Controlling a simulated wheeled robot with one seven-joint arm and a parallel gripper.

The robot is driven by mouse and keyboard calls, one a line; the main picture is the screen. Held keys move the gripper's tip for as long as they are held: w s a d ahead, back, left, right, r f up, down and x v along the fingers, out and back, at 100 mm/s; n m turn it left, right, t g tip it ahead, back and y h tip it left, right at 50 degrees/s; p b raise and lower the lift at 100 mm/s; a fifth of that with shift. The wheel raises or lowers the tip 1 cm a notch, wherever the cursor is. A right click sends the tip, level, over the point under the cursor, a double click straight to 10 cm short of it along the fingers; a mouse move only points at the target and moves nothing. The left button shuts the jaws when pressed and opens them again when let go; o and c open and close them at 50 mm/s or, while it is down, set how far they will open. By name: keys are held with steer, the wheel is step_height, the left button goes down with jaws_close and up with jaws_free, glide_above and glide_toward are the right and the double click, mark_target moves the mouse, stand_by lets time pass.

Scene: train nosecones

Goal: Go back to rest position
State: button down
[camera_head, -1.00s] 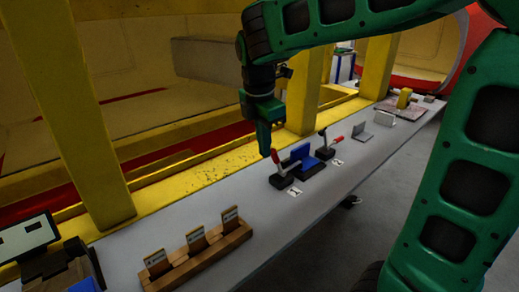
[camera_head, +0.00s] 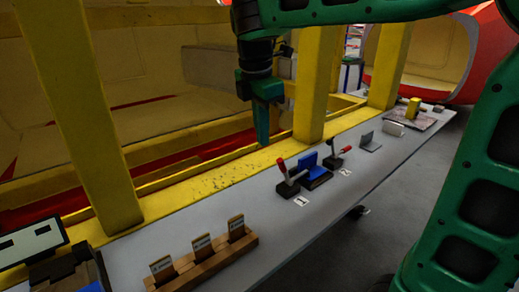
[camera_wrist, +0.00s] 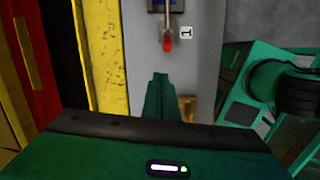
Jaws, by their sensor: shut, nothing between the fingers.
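My gripper (camera_head: 262,135) is shut and empty. In the head view it points down, above and to the left of the lever marked 1, apart from everything on the shelf. The red-handled lever marked 1 (camera_head: 290,178) stands beside a blue block (camera_head: 312,170). A second red-handled lever, marked 2 (camera_head: 338,154), stands just beyond. In the wrist view my closed fingers (camera_wrist: 160,92) are over the shelf, and the lever marked 1 shows ahead of them by its red knob (camera_wrist: 168,44).
The grey shelf (camera_head: 275,222) runs diagonally along yellow posts (camera_head: 316,85). A wooden rack (camera_head: 215,261) with three labelled cards stands at the front. A dark device with a white screen (camera_head: 32,242) is at the lower left. A yellow object (camera_head: 412,109) sits at the far end.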

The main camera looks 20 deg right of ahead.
steer(key=s+d+f+m+g, duration=0.1)
steer(key=s+d+f+m, duration=0.2)
steer(key=s+d+m, duration=0.3)
steer(key=s+d+f+m, duration=0.3)
steer(key=s+d+m, duration=0.2)
steer(key=d+m, duration=0.25)
steer(key=s+d+f+m+y, duration=0.1)
steer(key=s+d+f+m, duration=0.1)
steer(key=s+f+m, duration=0.2)
steer(key=s+d+f+m, duration=0.1)
steer(key=s+f+m, duration=0.4)
steer(key=s+m, duration=0.3)
steer(key=shift+s+d+f+y, duration=0.25)
steer(key=shift+s+d+y, duration=0.15)
steer(key=shift+s, duration=0.6)
steer(key=shift+m, duration=0.25)
